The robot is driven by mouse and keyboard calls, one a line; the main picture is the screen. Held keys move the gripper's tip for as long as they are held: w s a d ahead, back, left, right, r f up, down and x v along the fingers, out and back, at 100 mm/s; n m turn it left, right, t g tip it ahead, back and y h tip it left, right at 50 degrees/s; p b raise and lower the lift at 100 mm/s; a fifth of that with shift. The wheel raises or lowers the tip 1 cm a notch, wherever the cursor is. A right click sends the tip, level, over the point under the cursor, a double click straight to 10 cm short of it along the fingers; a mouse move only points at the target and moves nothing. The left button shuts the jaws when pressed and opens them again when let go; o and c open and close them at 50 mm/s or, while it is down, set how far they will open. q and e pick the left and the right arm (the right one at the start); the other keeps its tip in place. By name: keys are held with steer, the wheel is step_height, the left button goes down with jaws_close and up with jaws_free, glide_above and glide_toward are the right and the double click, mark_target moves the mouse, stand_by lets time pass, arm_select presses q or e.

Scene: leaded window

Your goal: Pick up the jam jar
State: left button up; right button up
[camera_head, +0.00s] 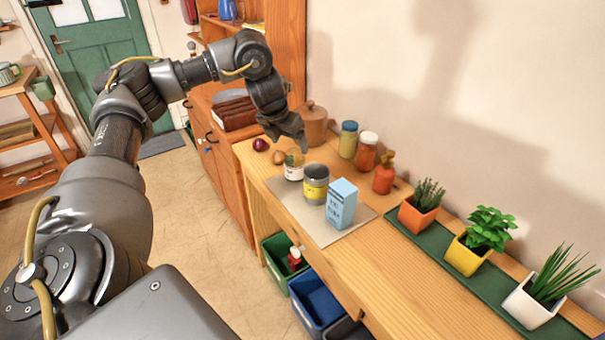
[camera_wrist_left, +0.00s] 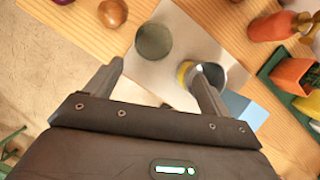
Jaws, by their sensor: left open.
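The jam jar (camera_head: 293,171), a small glass jar with a pale label, stands upright on a grey mat (camera_head: 289,206) on the wooden counter. In the left wrist view its round olive lid (camera_wrist_left: 153,41) shows ahead of the fingertips, between their lines. My left gripper (camera_head: 288,137) is open and empty above and behind the jar, pointing down. In the left wrist view its two fingers (camera_wrist_left: 158,70) are spread apart, the right one overlapping the tin in the picture. My right gripper is not in view.
A yellow-labelled tin (camera_head: 316,188) stands close beside the jar, with a blue carton (camera_head: 341,206) next to it. A red onion (camera_head: 260,145) and brown onion (camera_head: 278,157) lie to the left. Spice jars (camera_head: 366,152), a red bottle (camera_head: 383,177) and a lidded pot (camera_head: 314,125) stand behind.

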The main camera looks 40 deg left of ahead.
mark_target(295, 163)
arm_select(q)
steer(key=b+x, duration=0.1)
steer(key=x, duration=0.1)
steer(key=b+x, duration=0.1)
steer(key=x, duration=0.2)
steer(key=a+b+x, duration=0.1)
steer(key=b+x, duration=0.1)
steer(key=shift+s+f, duration=0.2)
steer(key=shift+f, duration=0.1)
steer(key=shift+w+f, duration=0.2)
steer(key=shift+f, duration=0.1)
steer(key=x, duration=0.2)
steer(key=p+x, duration=0.1)
steer(key=shift+w+a+f, duration=0.25)
steer(key=shift+w, duration=0.1)
steer(key=shift+w+f, duration=0.1)
steer(key=shift+f, duration=0.2)
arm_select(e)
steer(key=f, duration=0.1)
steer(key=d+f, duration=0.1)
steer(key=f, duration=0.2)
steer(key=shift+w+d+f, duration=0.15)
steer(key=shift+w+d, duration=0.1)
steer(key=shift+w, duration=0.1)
arm_select(q)
steer(key=shift+r, duration=0.1)
steer(key=c, duration=1.2)
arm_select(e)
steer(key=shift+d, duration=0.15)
